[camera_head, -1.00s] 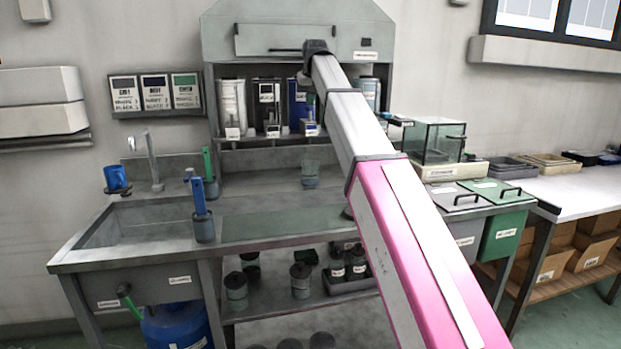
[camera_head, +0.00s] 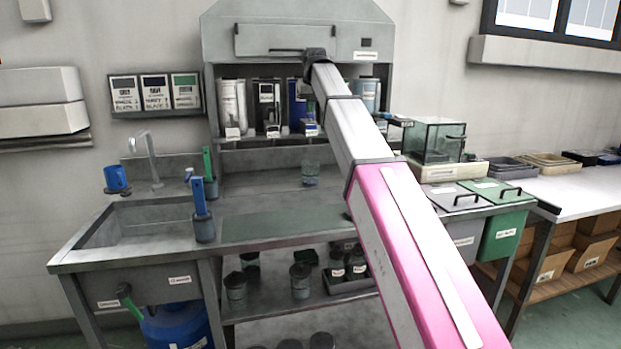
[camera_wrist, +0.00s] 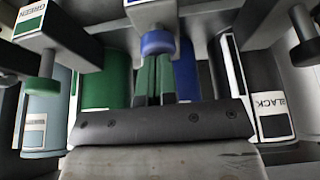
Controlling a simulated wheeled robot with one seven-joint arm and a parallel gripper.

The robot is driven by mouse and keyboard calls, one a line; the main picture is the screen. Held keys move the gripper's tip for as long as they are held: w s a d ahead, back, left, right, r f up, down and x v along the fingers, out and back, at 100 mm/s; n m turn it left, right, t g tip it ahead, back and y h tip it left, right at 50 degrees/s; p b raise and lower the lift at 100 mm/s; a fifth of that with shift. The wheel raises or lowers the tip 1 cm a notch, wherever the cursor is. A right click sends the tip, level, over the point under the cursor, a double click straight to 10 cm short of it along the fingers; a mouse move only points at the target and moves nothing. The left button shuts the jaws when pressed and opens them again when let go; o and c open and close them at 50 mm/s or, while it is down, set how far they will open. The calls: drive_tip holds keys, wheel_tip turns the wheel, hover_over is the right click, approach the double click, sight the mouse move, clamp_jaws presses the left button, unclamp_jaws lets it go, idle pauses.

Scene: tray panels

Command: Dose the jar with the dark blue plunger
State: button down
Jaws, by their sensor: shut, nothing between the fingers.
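In the wrist view my gripper (camera_wrist: 154,82) is shut and empty, its two green fingers together. The dark blue plunger knob (camera_wrist: 157,42) is just beyond the fingertips; I cannot tell whether they touch it. The dark blue canister (camera_wrist: 186,72) stands behind, and also shows in the head view (camera_head: 297,103), partly behind my arm. A small see-through jar (camera_head: 310,173) stands upright on the work surface below the blue dispenser. In the head view my gripper is not clearly visible behind my arm.
In the wrist view the green canister (camera_wrist: 104,75) and a green plunger knob (camera_wrist: 41,91) are left, the black canister (camera_wrist: 268,85) right. In the head view, a glass balance case (camera_head: 433,140) stands right of my arm, and a sink (camera_head: 150,222) lies left.

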drive_tip(key=shift+r, duration=2.1)
wheel_tip(320, 180, up, 6)
